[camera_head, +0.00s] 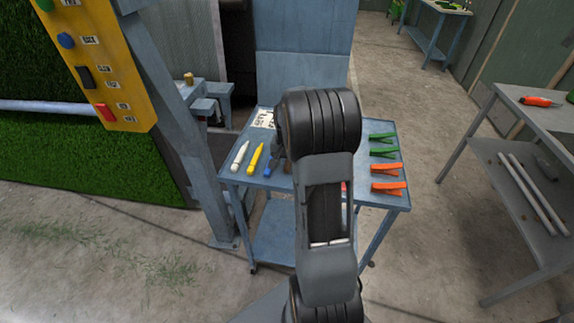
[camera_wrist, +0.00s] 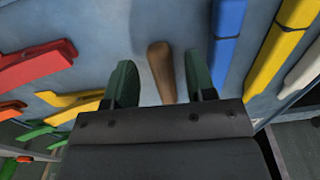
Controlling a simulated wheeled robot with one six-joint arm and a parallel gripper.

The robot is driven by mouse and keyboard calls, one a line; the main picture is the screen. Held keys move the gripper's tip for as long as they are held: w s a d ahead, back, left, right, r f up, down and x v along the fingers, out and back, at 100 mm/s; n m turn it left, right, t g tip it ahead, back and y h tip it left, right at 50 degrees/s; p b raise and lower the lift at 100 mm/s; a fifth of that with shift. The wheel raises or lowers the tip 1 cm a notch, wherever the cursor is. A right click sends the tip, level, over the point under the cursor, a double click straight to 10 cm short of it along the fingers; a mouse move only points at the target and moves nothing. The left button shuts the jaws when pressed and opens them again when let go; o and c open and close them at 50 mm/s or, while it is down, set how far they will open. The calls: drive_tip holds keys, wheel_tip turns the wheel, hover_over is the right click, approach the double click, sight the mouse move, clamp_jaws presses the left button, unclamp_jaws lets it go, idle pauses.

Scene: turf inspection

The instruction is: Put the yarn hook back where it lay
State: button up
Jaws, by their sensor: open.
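A brown wooden handle (camera_wrist: 161,70), which looks like that of the yarn hook, lies on the blue table top (camera_wrist: 110,20). Its lower end is hidden behind my gripper body, and no metal hook shows. My gripper (camera_wrist: 160,80) is open, with one green fingertip on each side of the handle. A gap shows between the handle and each finger. In the head view my arm covers most of the table's middle, and the gripper cannot be made out there.
Blue (camera_head: 270,165), yellow (camera_head: 255,158) and white (camera_head: 240,156) markers lie left of my arm. Green (camera_head: 383,145) and orange (camera_head: 387,179) clips lie to the right. A yellow control panel post (camera_head: 118,60) stands close left. A grey bench (camera_head: 520,185) stands right, with open floor between.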

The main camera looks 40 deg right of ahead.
wheel_tip(320, 180, up, 10)
drive_tip(key=s+a+n+t, duration=0.1)
drive_tip(key=s+a+n, duration=0.4)
drive_tip(key=a, duration=0.5)
drive_tip(key=s+a+r+n+t, duration=0.1)
drive_tip(key=s+a+n, duration=0.3)
drive_tip(key=s+a, duration=0.6)
drive_tip(key=shift+a+n+t, duration=0.3)
drive_tip(key=shift+n+t, duration=0.1)
drive_tip(key=shift+t, duration=0.4)
drive_tip(key=shift+c, duration=0.3)
idle(0.4)
